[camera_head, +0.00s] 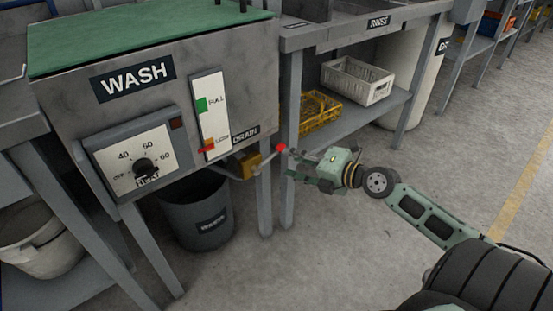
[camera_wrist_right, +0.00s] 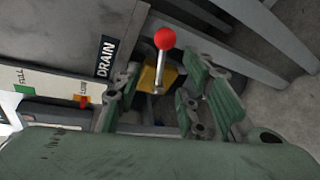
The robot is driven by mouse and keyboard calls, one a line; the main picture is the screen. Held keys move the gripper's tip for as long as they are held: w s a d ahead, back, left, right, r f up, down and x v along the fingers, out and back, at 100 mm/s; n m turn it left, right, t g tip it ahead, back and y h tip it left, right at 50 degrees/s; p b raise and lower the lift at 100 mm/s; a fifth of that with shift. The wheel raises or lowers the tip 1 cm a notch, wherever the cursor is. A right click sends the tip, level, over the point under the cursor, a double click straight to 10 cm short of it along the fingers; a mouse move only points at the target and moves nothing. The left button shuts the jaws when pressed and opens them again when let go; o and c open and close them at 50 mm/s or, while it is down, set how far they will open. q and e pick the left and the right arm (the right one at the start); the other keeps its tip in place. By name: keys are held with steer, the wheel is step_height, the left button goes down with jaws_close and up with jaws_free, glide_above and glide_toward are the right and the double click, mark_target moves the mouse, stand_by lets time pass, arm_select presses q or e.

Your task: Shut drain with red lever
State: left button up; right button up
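The drain lever is a thin metal rod with a red ball knob (camera_head: 281,148). It runs from a yellow valve body (camera_head: 249,163) below the DRAIN label, and the knob points right and slightly up in the head view. My right gripper (camera_head: 298,163) is just right of the knob. In the right wrist view its green fingers (camera_wrist_right: 165,105) are spread apart and empty. The red knob (camera_wrist_right: 165,38) and rod show in the gap between them, near the yellow valve (camera_wrist_right: 155,77); I cannot tell whether a finger touches the rod. My left gripper is not in view.
The wash tank (camera_head: 60,85) carries a dial and a level gauge (camera_head: 211,115). A table leg (camera_head: 288,190) is close behind my right gripper. A white crate (camera_head: 357,82) and yellow crate (camera_head: 322,112) sit on a shelf. Floor at right is clear.

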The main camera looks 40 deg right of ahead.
mark_target(274, 155)
steer(key=shift+x, duration=3.45)
steer(key=shift+d, duration=0.1)
steer(key=shift+c, duration=0.2)
jaws_close()
